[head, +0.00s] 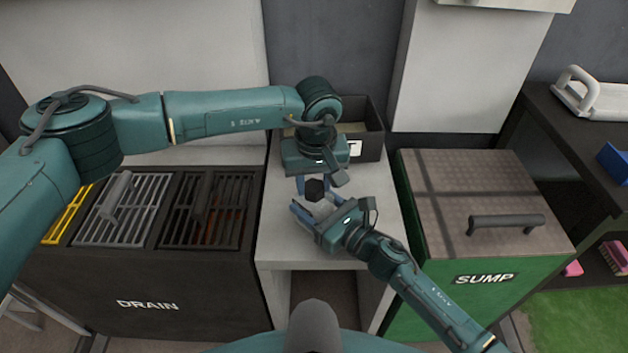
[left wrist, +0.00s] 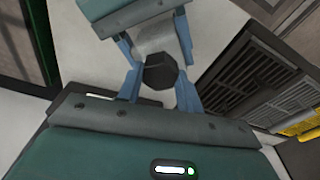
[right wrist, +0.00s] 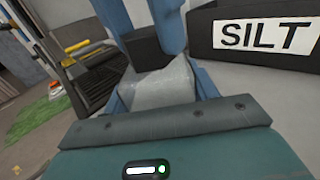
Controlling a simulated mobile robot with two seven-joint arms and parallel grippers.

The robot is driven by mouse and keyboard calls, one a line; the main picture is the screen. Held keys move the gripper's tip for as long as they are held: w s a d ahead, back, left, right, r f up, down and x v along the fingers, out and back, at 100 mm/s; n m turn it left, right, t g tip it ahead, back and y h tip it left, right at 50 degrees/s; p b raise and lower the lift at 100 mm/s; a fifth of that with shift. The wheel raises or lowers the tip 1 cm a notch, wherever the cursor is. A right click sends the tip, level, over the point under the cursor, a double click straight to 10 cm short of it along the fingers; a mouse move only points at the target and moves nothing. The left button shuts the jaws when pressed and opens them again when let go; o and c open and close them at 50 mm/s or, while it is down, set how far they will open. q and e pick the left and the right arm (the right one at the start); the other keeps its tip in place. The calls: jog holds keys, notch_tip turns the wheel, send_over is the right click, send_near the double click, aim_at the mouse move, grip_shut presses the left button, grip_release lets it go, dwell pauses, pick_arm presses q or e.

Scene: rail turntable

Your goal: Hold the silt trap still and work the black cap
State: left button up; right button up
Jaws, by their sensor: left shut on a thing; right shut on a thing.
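The silt trap is a small grey body (right wrist: 160,86) with a dark, many-sided black cap (head: 315,189) at one end. My right gripper (head: 308,212) is shut on the grey body, with a blue finger on each side of it in the right wrist view. My left gripper (head: 314,186) comes from behind and is shut on the black cap, which shows between its blue fingers in the left wrist view (left wrist: 160,72). The two grippers face each other closely over the pale counter. The grippers hide part of the grey body in the head view.
A dark bin (head: 370,145) labelled SILT stands behind on the pale counter (head: 280,222). The DRAIN box (head: 150,306) with grates is at left. The green SUMP box (head: 480,300) with a handled lid is at right. The counter's front part is clear.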

pick_arm(q)
jog(key=m, duration=0.5)
jog(key=shift+h, duration=0.3)
jog(key=m, duration=0.5)
jog(key=shift+a, duration=0.1)
jog(key=o, duration=1.2)
jog(key=shift+c, duration=0.2)
notch_tip(320, 180, up, 12)
jog(key=s, duration=0.1)
jog(key=shift+a, duration=0.45)
